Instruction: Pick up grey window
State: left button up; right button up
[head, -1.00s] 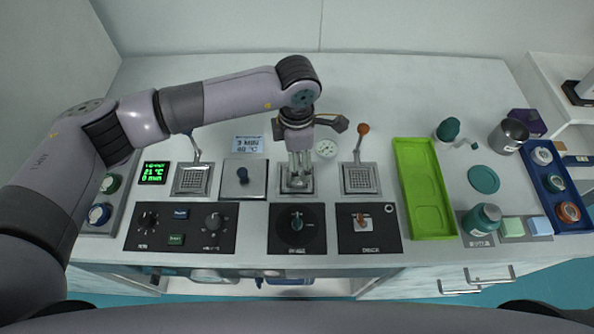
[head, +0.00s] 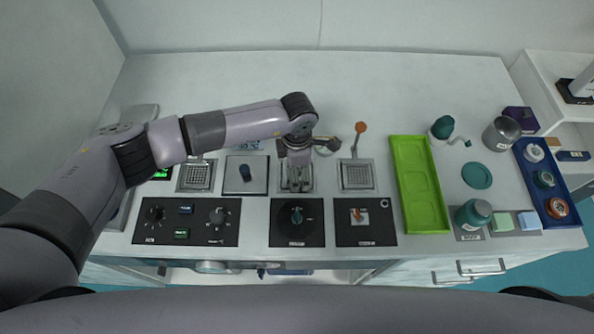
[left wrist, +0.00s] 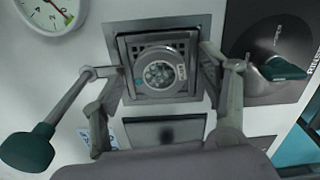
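The grey window (left wrist: 159,72) shows in the left wrist view as a round grey ring with a speckled, clear-looking centre and a small label. It sits in a square metal holder (left wrist: 163,25) on the table. My left gripper (left wrist: 160,62) is open, with one finger on each side of the holder and the window between them. A gap shows between the fingers and the window. In the head view my left gripper (head: 297,184) points down over this holder (head: 312,188) and mostly hides the window. My right gripper is not in view.
A green-handled lever (left wrist: 28,150) lies close beside the left finger in the wrist view. An orange-handled lever (head: 360,128) stands behind the grated holder on the right. A green tray (head: 419,185) is farther right. Knob panels (head: 297,223) line the front. The back of the table is clear.

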pick_arm(q)
jog(key=c, duration=1.2)
jog(key=shift+r, duration=0.1)
